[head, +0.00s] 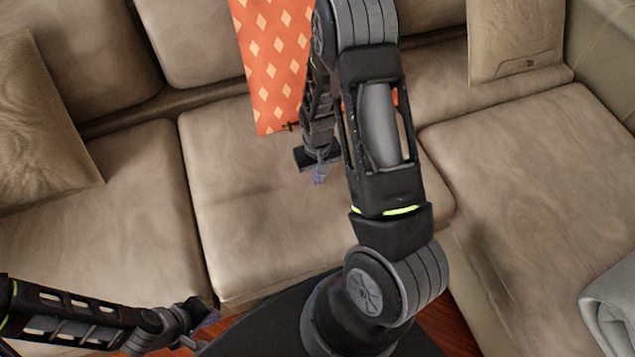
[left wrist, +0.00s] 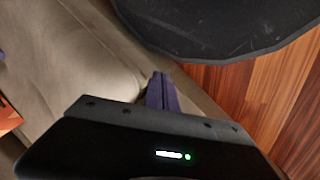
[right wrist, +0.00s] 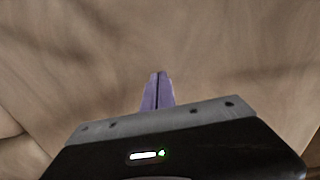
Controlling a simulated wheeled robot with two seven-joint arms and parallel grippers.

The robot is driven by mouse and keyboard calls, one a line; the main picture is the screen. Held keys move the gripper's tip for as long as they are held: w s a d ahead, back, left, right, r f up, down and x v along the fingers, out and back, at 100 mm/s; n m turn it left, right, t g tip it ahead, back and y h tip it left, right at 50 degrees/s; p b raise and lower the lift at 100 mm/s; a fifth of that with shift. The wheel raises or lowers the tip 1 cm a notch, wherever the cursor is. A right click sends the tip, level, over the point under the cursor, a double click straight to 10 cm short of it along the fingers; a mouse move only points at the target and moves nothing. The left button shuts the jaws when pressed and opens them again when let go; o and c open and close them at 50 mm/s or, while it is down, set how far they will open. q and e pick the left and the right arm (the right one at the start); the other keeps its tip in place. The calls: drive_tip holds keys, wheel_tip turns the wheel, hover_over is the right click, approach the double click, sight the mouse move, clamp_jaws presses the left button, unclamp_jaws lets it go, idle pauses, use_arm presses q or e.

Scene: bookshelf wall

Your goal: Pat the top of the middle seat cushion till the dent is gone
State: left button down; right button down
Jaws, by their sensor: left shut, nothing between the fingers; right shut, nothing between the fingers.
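The middle seat cushion (head: 245,220) is a beige sofa seat between two others in the head view. A soft darker shade crosses its top, but I cannot tell whether it is a dent or shadow. My right gripper (head: 319,178) is shut and empty, pointing down at the cushion's top; I cannot tell if it touches. In the right wrist view its purple fingers (right wrist: 158,90) are together over the beige cushion surface (right wrist: 90,60). My left gripper (head: 208,322) is low at the sofa's front edge. In the left wrist view its purple fingers (left wrist: 160,92) are closed and empty.
An orange pillow with pale diamonds (head: 270,65) leans at the back of the middle seat, close to my right arm. Tan pillows stand at left (head: 40,120) and right (head: 515,40). A grey folded cloth (head: 612,310) lies at lower right. Wooden floor (left wrist: 270,100) shows below.

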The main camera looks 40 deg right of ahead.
drive_tip(key=shift+f, duration=0.15)
wheel_tip(320, 180, down, 3)
drive_tip(key=b, duration=0.2)
drive_tip(key=shift+b, duration=0.35)
drive_tip(key=shift+r+p, duration=1.8)
drive_tip(key=shift+r, duration=0.45)
drive_tip(key=shift+f, duration=0.2)
drive_tip(key=shift+r+p, duration=0.45)
drive_tip(key=shift+r, duration=0.4)
wheel_tip(320, 180, up, 3)
drive_tip(key=p, duration=0.2)
drive_tip(key=shift+p, duration=0.3)
